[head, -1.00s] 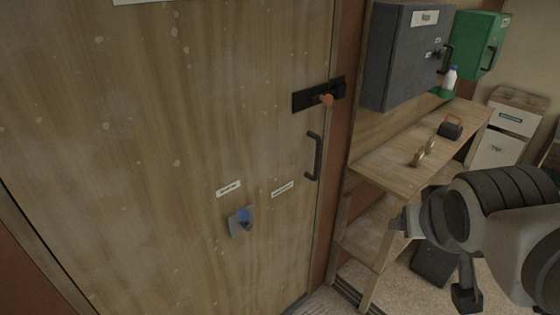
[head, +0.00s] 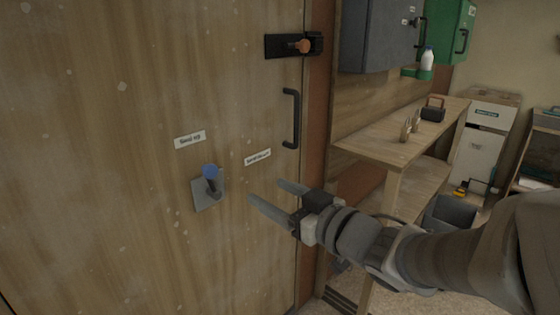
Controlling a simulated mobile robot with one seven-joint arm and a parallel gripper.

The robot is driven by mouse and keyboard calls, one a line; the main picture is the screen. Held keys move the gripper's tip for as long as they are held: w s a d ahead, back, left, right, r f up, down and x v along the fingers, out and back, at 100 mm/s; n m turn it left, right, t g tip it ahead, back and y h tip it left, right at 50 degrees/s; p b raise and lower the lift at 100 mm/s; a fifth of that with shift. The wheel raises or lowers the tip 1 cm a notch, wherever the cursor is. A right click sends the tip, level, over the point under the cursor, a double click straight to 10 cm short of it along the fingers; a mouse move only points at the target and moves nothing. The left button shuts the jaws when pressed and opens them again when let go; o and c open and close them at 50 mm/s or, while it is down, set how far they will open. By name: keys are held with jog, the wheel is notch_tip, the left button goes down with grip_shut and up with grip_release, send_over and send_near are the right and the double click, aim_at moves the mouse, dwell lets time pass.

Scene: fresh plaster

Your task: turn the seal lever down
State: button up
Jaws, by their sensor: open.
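The seal lever (head: 211,183) is a small lever with a blue knob on a grey plate, fixed to a wooden door (head: 120,90). Its knob stands up at the top of the plate. A label (head: 190,140) that seems to read "Seal up" is above it to the left, and a second label (head: 257,157), too blurred to read fully, is to the right. My gripper (head: 270,197) is open and empty, to the right of the lever and apart from it, its fingers pointing left toward it.
A wooden bench (head: 385,145) stands to the right, under a grey cabinet (head: 378,38) and a green cabinet (head: 460,30).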

jog(key=f+y+b, duration=0.1)
jog(key=f, duration=0.1)
jog(key=p, duration=0.3)
send_near(212, 172)
jog(key=shift+g+y, duration=0.3)
jog(key=x, duration=1)
jog(key=shift+w+a, duration=0.1)
jog(key=shift+w, duration=0.3)
grip_shut()
dwell(0.7)
